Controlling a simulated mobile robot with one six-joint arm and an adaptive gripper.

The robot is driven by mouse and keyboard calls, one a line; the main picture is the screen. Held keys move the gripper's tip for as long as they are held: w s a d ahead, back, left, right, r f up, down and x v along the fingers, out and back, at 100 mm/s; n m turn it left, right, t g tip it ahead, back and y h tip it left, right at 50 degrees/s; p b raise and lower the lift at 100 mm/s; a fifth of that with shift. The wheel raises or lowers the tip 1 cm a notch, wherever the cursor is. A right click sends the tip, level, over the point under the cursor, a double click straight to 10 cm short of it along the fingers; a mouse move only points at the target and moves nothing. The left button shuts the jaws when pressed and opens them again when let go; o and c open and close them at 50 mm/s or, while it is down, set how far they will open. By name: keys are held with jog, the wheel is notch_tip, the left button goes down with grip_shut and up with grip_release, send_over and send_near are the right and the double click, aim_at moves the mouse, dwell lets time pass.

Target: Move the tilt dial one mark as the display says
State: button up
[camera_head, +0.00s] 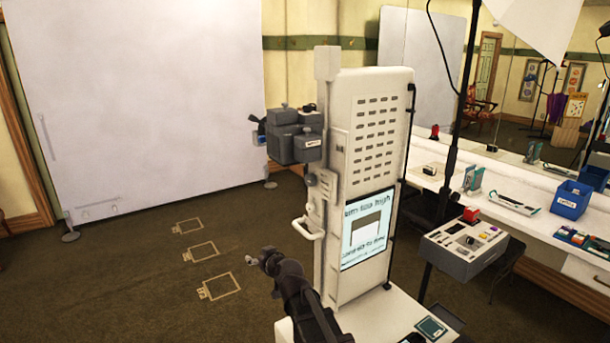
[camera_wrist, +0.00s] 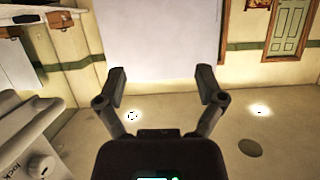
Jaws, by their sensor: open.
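The top line appears to end in "high", and the lower line is too blurred to read surely. A grey camera box (camera_head: 295,145) is mounted on the column's left side. Small grey knobs (camera_head: 312,180) sit below it, but I cannot tell which is the tilt dial. My gripper (camera_head: 266,260) is low, left of the column, apart from it. In the wrist view my gripper (camera_wrist: 161,88) is open and empty; a knob (camera_wrist: 42,168) labelled "lock" shows lower left.
A white handle (camera_head: 308,224) juts from the column's left side. A control box (camera_head: 464,245) stands to the right, before a counter with a blue bin (camera_head: 570,200). The floor left of the column is clear, with taped outlines (camera_head: 220,286). A white backdrop (camera_head: 150,100) stands behind.

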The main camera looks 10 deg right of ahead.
aim_at(308, 182)
jog(key=w+d+r+m+t+h+p, duration=0.1)
jog(key=w+r+m+t+h+p, duration=0.25)
jog(key=r+m+h, duration=0.55)
jog(key=w+d+r+m+t+h+p, duration=0.1)
jog(key=w+r+m+t+h+p, duration=0.15)
jog(key=r+h+p, duration=0.65)
jog(key=s+r+m+g+h, duration=0.1)
jog(key=s+m+g+h, duration=0.1)
jog(key=g, duration=0.4)
jog(key=s+r+m+g+h+p, duration=0.1)
jog(key=s+m+g, duration=0.3)
jog(key=g, duration=0.2)
jog(key=shift+r+h, duration=0.3)
jog(key=shift+h, duration=0.1)
jog(key=shift+w+d, duration=0.1)
jog(key=shift+d, duration=0.1)
jog(key=x, duration=1.3)
jog(key=shift+d, duration=0.3)
jog(key=c, duration=1.2)
